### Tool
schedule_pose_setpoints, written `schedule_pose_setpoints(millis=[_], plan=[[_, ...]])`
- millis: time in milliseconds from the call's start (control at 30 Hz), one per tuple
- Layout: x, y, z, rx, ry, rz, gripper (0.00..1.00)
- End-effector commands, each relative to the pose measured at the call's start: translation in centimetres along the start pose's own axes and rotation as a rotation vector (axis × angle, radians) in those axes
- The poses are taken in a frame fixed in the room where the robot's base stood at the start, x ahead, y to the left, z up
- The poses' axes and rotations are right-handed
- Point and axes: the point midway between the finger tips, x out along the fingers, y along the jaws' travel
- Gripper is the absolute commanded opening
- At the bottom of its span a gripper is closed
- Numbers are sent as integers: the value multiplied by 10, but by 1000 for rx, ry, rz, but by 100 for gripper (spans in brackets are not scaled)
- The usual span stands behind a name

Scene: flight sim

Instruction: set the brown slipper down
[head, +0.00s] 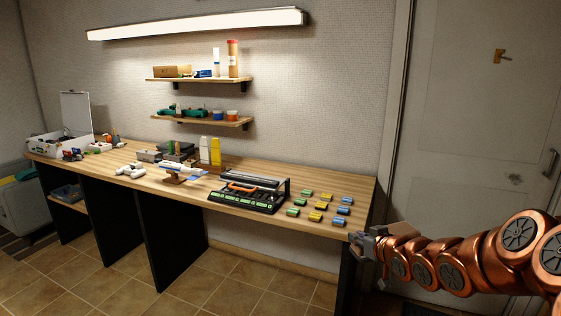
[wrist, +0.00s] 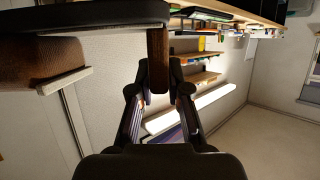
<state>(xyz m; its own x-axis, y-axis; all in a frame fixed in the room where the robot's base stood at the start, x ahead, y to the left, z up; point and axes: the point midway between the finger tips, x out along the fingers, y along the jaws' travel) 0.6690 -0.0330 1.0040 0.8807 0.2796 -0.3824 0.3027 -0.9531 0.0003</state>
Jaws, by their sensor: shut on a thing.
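The brown slipper (wrist: 45,62) fills the upper left of the wrist view, with a dark sole, a brown toe part and a pale trim along its opening edge. My gripper (wrist: 158,82) is shut on a narrow brown part of it, apparently the heel end. The slipper extends left from the fingers. In the head view my gripper (head: 357,239) is beside the right front corner of the wooden workbench (head: 345,185), near tabletop height. I cannot make out the slipper in the head view.
Small coloured blocks (head: 321,206) stand in rows near the bench's right end, beside a black tray (head: 240,199). Two shelves (head: 200,80) hang above. A door (head: 480,130) is behind my arm. Tiled floor (head: 225,285) is clear in front of the bench.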

Motion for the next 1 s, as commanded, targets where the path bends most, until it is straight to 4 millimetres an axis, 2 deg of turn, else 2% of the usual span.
schedule_pose_setpoints(millis=[33,100,300,433,667,867,1000], plan=[[-10,-9,-17,-2,2,0,0],[-18,-19,-28,-2,2,2,0],[-32,-35,-46,1,2,6,0],[-34,-39,-48,2,1,9,0],[-19,-47,-31,10,-6,27,0],[2,-53,-5,29,-9,77,0],[20,-52,19,51,-8,133,0]])
